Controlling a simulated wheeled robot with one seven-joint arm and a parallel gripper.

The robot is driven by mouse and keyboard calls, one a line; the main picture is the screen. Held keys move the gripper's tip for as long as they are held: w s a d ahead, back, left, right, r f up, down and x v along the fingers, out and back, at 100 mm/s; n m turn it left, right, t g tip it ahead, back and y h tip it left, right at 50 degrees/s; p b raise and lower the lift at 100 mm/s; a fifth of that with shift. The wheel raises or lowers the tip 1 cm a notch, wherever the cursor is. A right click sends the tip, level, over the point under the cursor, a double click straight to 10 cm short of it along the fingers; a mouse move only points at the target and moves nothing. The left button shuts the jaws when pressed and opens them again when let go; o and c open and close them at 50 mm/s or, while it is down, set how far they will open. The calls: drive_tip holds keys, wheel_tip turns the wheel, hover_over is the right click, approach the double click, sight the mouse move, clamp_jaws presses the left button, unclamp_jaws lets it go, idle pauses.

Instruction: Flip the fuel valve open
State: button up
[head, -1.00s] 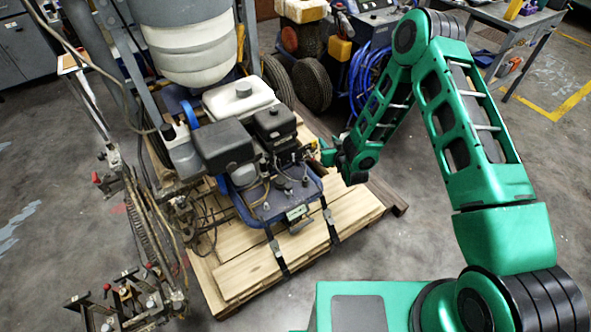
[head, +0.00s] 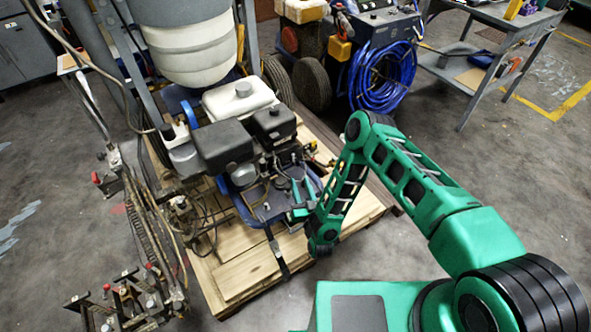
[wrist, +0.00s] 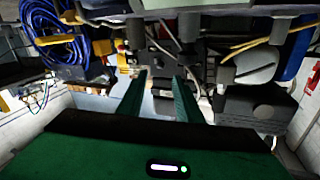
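The line striper's engine (head: 222,146), with black covers and a white tank (head: 238,98) behind it, stands on the machine in the head view. Part of the engine also shows at the right of the wrist view (wrist: 258,103). The fuel valve is too small and cluttered to pick out surely in either view. My gripper (head: 297,190) is at the engine's right front side, partly hidden by my arm. In the wrist view its two green fingers (wrist: 160,76) are apart with nothing held between them, pointing at dark engine parts and hoses. I cannot tell any contact.
The machine stands on a wooden pallet (head: 240,272) with black straps. Cables and levers (head: 130,300) crowd its left side. A blue hose coil (head: 383,78) and a grey workbench (head: 480,62) stand behind right.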

drive_tip(key=x, duration=0.8)
drive_tip(key=shift+w+a, duration=0.1)
drive_tip(key=shift+w, duration=0.15)
